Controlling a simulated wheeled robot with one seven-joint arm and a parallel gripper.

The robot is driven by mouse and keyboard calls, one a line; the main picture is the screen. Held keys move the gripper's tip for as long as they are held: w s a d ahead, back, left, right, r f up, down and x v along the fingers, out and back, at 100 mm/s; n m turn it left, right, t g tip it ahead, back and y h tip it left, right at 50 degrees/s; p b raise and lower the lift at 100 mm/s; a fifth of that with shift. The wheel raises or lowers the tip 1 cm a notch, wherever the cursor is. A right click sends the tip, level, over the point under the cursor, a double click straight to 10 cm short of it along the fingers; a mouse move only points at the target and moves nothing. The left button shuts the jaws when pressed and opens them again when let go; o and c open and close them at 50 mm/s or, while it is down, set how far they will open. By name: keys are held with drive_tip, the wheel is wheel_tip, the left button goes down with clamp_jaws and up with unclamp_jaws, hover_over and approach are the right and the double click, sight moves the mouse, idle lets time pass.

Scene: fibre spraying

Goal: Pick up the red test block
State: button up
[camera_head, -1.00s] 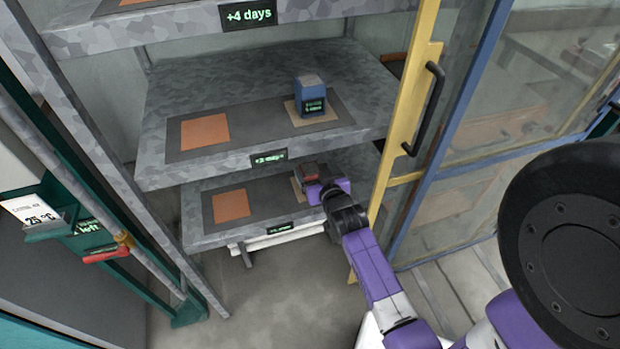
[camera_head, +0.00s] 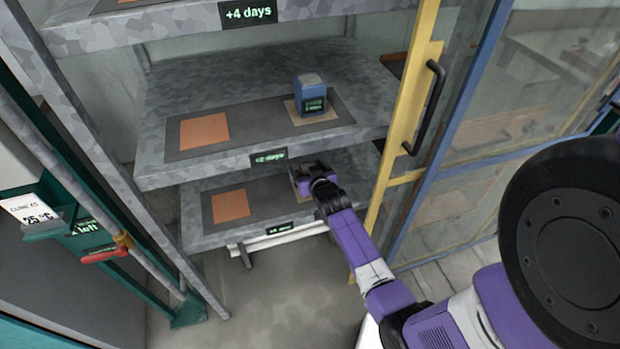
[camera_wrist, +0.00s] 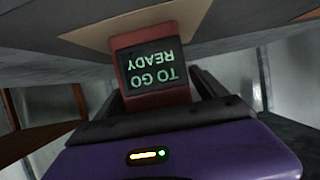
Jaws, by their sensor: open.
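The red test block (camera_wrist: 150,84) fills the middle of the wrist view, its dark label reading "READY TO GO" upside down. My gripper (camera_wrist: 158,95) is open, with a dark finger on each side of the block. Whether the fingers touch it cannot be told. In the head view my gripper (camera_head: 314,178) reaches into the lowest shelf (camera_head: 215,242) at its right-hand pad and largely hides the block there.
An empty orange pad (camera_head: 231,205) lies left on the same shelf. The middle shelf (camera_head: 165,182) close above holds a blue block (camera_head: 311,96) and another orange pad (camera_head: 204,131). A yellow-framed door with a black handle (camera_head: 427,108) stands to the right of my arm.

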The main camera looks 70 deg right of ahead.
drive_tip(key=shift+c, duration=0.2)
clamp_jaws()
drive_tip(key=shift+r, duration=0.1)
drive_tip(key=shift+r, duration=0.2)
